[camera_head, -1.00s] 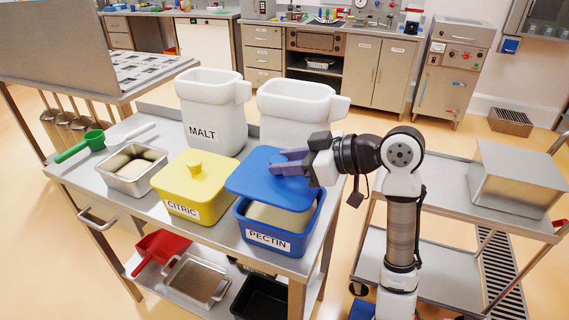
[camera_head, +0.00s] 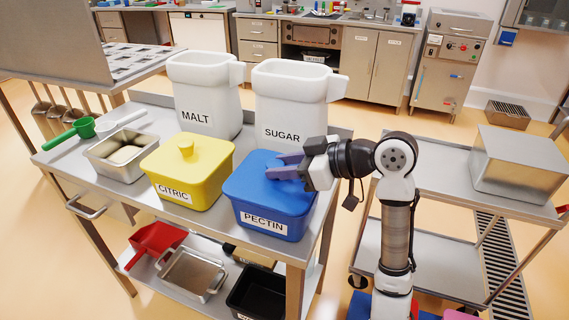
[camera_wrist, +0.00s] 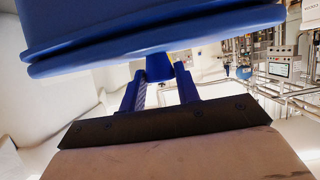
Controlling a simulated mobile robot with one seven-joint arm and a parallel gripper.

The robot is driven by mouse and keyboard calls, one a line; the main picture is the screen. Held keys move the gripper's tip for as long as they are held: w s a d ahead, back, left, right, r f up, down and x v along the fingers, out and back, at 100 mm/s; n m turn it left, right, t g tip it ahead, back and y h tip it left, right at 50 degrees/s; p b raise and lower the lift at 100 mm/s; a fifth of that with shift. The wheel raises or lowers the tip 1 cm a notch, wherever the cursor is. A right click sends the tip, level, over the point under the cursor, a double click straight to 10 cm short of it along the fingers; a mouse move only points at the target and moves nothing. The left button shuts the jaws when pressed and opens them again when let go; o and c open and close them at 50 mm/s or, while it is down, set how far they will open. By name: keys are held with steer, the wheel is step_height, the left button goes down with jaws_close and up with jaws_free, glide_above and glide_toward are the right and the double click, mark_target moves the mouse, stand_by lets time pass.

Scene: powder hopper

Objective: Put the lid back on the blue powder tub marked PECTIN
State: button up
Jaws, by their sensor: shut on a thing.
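The blue tub marked PECTIN (camera_head: 262,223) stands at the front right of the steel table. Its blue lid (camera_head: 262,175) lies over the tub's top and covers the opening; I cannot tell whether it is fully seated. My gripper (camera_head: 287,166) reaches in from the right and is shut on the lid's knob, which the fingers mostly hide in the head view. In the wrist view the knob (camera_wrist: 159,67) sits between the two fingertips, with the blue lid (camera_wrist: 150,30) filling the top of the picture.
A yellow lidded tub marked CITRIC (camera_head: 187,172) stands close on the left. White bins marked MALT (camera_head: 203,95) and SUGAR (camera_head: 290,105) stand behind. A steel pan (camera_head: 121,158) and green scoop (camera_head: 70,133) are at the left. A steel box (camera_head: 518,165) is on the right cart.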

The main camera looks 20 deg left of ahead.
steer(key=o, duration=1.1)
steer(key=shift+c, duration=0.2)
steer(key=b+v, duration=0.1)
steer(key=v, duration=1.3)
steer(key=shift+b, duration=0.3)
steer(key=shift+f, duration=0.1)
